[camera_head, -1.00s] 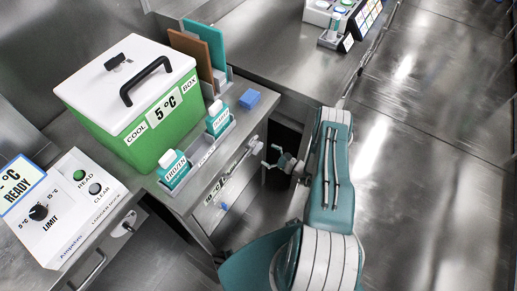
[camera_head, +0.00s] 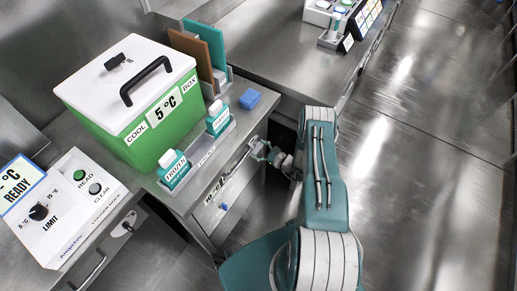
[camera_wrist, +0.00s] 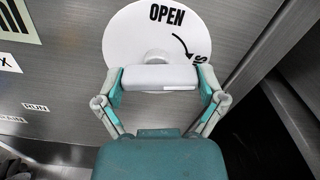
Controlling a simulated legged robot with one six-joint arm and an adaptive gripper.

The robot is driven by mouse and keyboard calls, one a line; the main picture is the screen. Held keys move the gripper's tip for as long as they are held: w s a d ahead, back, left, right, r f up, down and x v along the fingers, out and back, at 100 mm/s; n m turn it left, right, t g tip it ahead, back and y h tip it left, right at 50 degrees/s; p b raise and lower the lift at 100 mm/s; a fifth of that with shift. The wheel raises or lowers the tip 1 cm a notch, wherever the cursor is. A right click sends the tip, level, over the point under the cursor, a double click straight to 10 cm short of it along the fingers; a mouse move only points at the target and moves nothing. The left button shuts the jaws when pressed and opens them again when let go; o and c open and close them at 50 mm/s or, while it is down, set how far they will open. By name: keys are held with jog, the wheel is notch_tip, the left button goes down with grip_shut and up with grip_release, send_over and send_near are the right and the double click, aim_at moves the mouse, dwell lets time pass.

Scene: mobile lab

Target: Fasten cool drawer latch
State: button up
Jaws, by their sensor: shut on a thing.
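The latch shows in the wrist view as a white round dial (camera_wrist: 130,35) marked OPEN, with a curved black arrow pointing right and down to a partly hidden label starting with S. A pale bar handle (camera_wrist: 160,78) crosses the dial's lower part and lies sideways in the picture. My gripper (camera_wrist: 160,80) is shut on this handle, one finger at each end. In the head view my gripper (camera_head: 268,152) is at the right end of the metal drawer front (camera_head: 228,187), under the counter edge. The latch is mostly hidden there.
A green cool box (camera_head: 125,125) with a white lid stands on the counter. Beside it, a tray (camera_head: 210,153) holds two teal-labelled bottles. A blue block (camera_head: 250,98) lies near the edge. A control panel (camera_head: 70,210) is at left. The floor at right is clear.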

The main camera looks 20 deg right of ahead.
jog(key=shift+m, duration=1.5)
jog(key=o, duration=0.8)
jog(key=v, duration=1.2)
jog(key=shift+f, duration=0.1)
